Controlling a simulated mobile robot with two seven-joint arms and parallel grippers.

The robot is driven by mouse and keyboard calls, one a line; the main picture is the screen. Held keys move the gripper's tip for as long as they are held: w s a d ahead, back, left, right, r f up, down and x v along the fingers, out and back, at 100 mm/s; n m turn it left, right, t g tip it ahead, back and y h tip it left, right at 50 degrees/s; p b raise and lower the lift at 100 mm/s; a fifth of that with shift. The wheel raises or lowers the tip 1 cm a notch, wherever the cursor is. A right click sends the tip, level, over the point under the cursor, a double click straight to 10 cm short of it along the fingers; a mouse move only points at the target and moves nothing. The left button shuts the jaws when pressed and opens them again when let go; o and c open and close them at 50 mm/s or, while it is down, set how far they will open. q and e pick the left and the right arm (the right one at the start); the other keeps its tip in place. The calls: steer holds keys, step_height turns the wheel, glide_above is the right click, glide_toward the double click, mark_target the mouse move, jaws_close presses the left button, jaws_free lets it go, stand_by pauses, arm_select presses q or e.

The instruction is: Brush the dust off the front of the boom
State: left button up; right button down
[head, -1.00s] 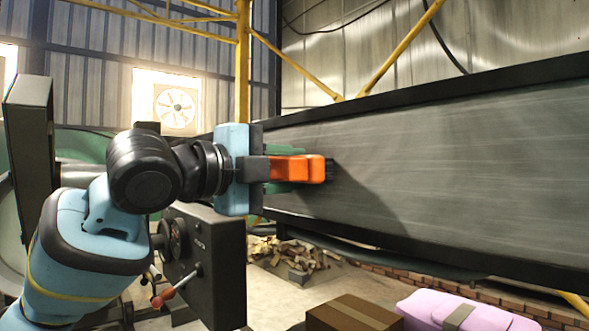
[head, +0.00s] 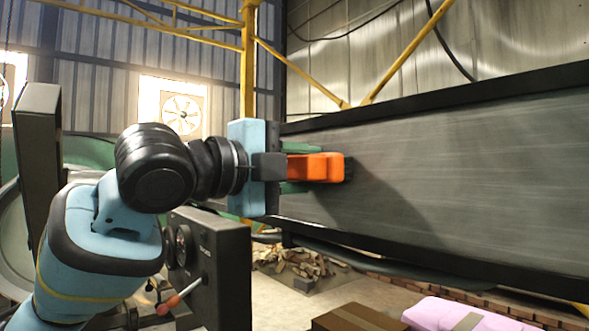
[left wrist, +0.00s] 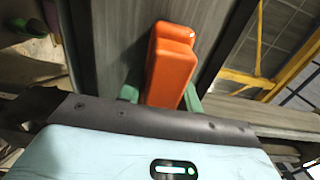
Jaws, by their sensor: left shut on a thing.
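The boom (head: 455,185) is a long grey beam with dark edges, running from the middle to the right of the head view. Its front face has pale dusty streaks. My left gripper (head: 302,168) is shut on an orange brush (head: 318,166), with green fingers above and below it. The brush's dark end points at the boom's face, near its left part, and appears to meet it. In the left wrist view the orange brush (left wrist: 170,65) sits between the green fingers in front of the grey boom (left wrist: 105,50). My right gripper is in neither view.
A dark control box (head: 212,265) with a red-tipped lever stands below my left arm. A cardboard box (head: 350,318) and a pink bundle (head: 455,315) lie at the bottom. A wood pile (head: 300,265) is on the floor under the boom. Yellow struts (head: 405,50) rise behind it.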

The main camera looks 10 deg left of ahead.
mark_target(326, 169)
arm_select(q)
steer(key=shift+s+d, duration=0.3)
steer(key=shift+d, duration=0.15)
steer(key=shift+s+d, duration=1.15)
steer(key=shift+d, duration=0.3)
steer(key=shift+d, duration=0.1)
steer(key=shift+s+d, duration=1.1)
steer(key=shift+d, duration=0.2)
steer(key=shift+s+d, duration=0.55)
steer(key=shift+d, duration=0.15)
steer(key=shift+s+d, duration=0.5)
steer(key=shift+d, duration=0.2)
steer(key=shift+s+d, duration=1.15)
steer(key=shift+d, duration=0.3)
